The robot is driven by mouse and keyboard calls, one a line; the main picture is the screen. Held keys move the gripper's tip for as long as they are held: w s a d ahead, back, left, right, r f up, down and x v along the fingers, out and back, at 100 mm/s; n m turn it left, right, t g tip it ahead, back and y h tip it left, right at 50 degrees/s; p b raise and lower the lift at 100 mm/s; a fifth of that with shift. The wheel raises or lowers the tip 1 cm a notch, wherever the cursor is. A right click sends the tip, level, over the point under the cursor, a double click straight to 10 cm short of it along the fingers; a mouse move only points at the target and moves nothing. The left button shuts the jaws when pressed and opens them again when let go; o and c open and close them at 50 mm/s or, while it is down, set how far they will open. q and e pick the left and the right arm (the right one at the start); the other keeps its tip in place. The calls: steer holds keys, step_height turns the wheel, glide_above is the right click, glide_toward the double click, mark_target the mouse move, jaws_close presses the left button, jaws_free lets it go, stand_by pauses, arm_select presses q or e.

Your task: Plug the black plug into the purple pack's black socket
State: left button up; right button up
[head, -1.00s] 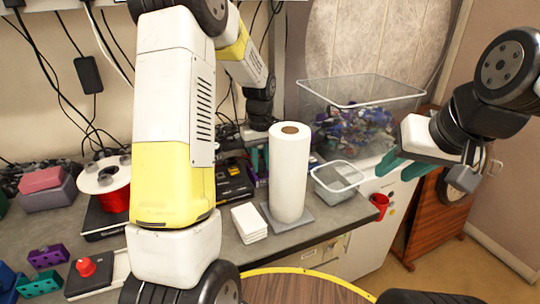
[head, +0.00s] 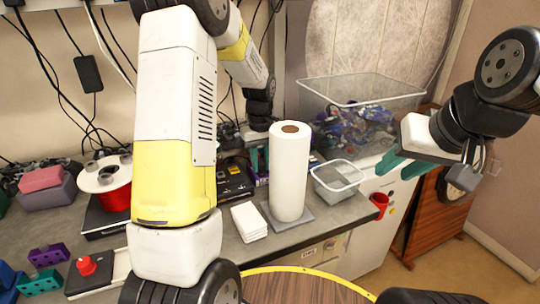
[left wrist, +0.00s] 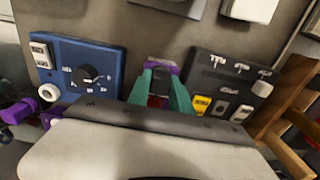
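My left gripper (head: 259,160) points down at the back of the counter, behind and left of the paper roll. In the left wrist view its teal fingers (left wrist: 164,92) stand apart, on either side of a small dark and red patch. A purple thing (left wrist: 162,66), perhaps the purple pack, shows at the fingertips. I cannot tell whether the fingers touch or grip it. The black plug and black socket cannot be made out. My right gripper (head: 388,165) is open and empty, in the air to the right of the clear tubs.
The paper roll (head: 289,172) stands close in front of my left gripper. A blue box with a dial (left wrist: 80,72) and a black panel (left wrist: 232,82) flank the fingers. A small clear tub (head: 338,180), large clear bin (head: 360,90) and red spool (head: 115,195) stand on the counter.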

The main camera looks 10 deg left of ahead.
arm_select(q)
steer(key=o, duration=0.4)
